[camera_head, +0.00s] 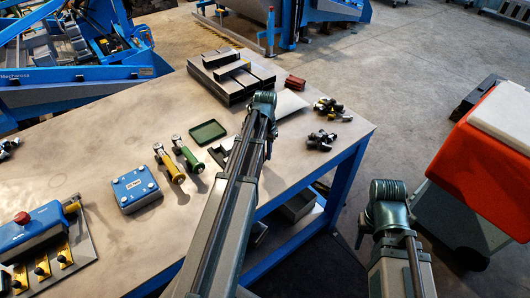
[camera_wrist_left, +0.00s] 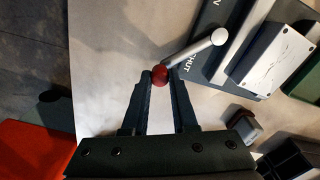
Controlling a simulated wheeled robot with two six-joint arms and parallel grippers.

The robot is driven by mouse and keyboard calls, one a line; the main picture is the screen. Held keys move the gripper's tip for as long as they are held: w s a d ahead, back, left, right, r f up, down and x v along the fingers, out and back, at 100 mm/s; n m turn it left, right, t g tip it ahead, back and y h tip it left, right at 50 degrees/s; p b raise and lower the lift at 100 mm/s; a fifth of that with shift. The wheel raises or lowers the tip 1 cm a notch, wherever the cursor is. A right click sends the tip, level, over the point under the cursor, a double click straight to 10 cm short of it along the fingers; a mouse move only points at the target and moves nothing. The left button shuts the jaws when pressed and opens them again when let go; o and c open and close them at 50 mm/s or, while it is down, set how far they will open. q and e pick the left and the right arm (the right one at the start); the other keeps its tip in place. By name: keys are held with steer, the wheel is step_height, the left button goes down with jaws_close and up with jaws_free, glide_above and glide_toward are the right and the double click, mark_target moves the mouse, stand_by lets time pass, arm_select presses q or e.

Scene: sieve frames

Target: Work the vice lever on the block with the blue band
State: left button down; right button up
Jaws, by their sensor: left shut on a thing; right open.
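My left gripper (camera_wrist_left: 160,77) is shut on the red ball knob (camera_wrist_left: 160,75) of a pale lever (camera_wrist_left: 195,47) in the left wrist view. The lever slants up and right from the knob over a dark base plate (camera_wrist_left: 208,40) with white lettering; "SHUT" reads beside it. A grey block (camera_wrist_left: 275,58) stands on the plate. I see no blue band on it. In the head view dark plates with grey blocks (camera_head: 232,76) lie at the table's back; my left gripper cannot be made out there. My right gripper (camera_head: 366,226) is off the table at the right, open and empty.
The table (camera_head: 92,122) holds a green tray (camera_head: 208,132), yellow and green handled tools (camera_head: 170,165), a blue box (camera_head: 136,188) and dark fittings (camera_head: 325,138). A red and white bin (camera_head: 485,150) stands right of the table. The table's left middle is bare.

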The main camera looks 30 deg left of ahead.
arm_select(q)
steer(key=shift+s, duration=0.1)
steer(key=shift+s+d+m, duration=0.35)
steer(key=shift+s+m, duration=0.5)
steer(key=shift+m, duration=0.25)
steer(key=s+m, duration=0.2)
steer(key=shift+d+m, duration=0.15)
steer(key=shift+m, duration=0.25)
steer(key=s+m, duration=0.2)
steer(key=shift+m, duration=0.3)
steer(key=s+m, duration=0.1)
steer(key=s+a+m, duration=0.1)
steer(key=shift+m, duration=0.4)
steer(key=s+a+m, duration=0.1)
steer(key=m, duration=0.1)
steer(key=s+a+m, duration=0.1)
steer(key=m, duration=0.1)
steer(key=shift+s, duration=0.3)
steer(key=m, duration=0.1)
steer(key=s+a+m, duration=0.1)
steer(key=shift+a+m, duration=0.2)
steer(key=shift+m, duration=0.2)
steer(key=shift+s+a+m, duration=0.3)
steer(key=shift+a+m, duration=0.5)
steer(key=shift+m, duration=0.4)
